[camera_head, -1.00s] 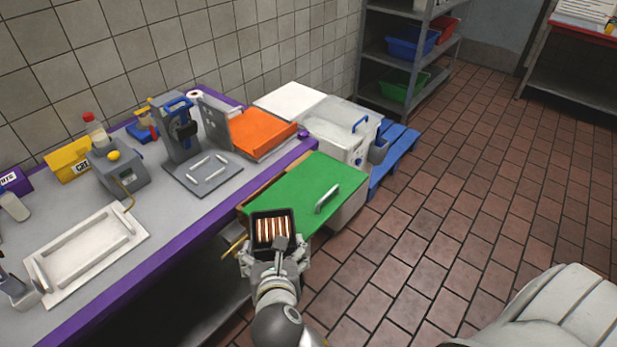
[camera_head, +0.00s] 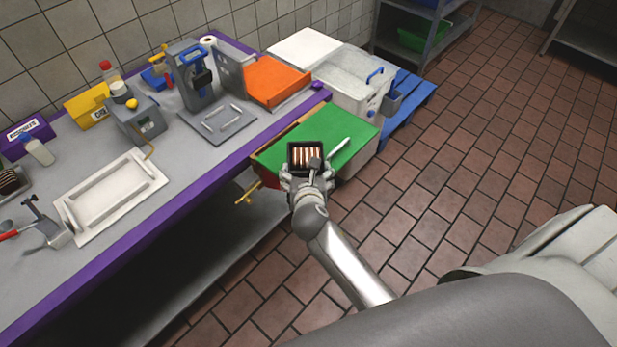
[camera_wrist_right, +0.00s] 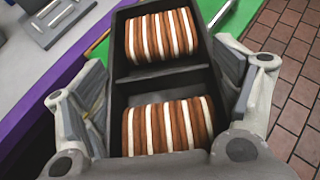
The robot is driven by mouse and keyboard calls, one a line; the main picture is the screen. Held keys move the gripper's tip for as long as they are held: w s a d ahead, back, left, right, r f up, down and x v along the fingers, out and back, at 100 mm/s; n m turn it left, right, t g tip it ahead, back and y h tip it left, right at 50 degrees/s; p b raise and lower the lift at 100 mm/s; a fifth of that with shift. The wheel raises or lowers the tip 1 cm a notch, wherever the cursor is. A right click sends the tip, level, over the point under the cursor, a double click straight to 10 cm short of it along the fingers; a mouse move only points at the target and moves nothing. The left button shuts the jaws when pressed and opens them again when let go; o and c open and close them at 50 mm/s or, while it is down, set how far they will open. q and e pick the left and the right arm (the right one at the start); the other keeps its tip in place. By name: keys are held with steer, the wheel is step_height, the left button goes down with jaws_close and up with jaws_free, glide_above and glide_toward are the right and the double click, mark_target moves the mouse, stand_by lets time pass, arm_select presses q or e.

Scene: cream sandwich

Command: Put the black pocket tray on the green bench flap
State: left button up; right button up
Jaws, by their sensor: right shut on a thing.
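The black pocket tray (camera_head: 306,143) is in my right gripper (camera_head: 306,172). In the right wrist view the tray (camera_wrist_right: 160,72) has two pockets, each filled with a row of brown and cream sandwich cookies, and the gripper's fingers (camera_wrist_right: 165,105) are shut on its sides. In the head view the tray is over the green bench flap (camera_head: 345,124). Whether it touches the flap or hangs above it, I cannot tell. The flap has a light handle on its right part and also shows in the right wrist view (camera_wrist_right: 100,52). My left gripper is not in view.
The grey workbench (camera_head: 195,150) with a purple edge is left of the flap. An orange tray (camera_head: 277,80), a grey press (camera_head: 187,75) and a white tray (camera_head: 108,198) stand on it. A clear-lidded bin (camera_head: 350,77) is behind the flap. Tiled floor lies open to the right.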

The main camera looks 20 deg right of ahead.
steer(key=shift+w+d+f, duration=0.15)
steer(key=shift+f, duration=0.05)
steer(key=f, duration=0.3)
steer(key=shift+w+d, duration=0.1)
steer(key=shift+d, duration=0.15)
steer(key=shift+f, duration=0.35)
steer(key=shift+f, duration=0.1)
steer(key=o, duration=0.9)
steer(key=v, duration=1.2)
steer(key=shift+a, duration=0.1)
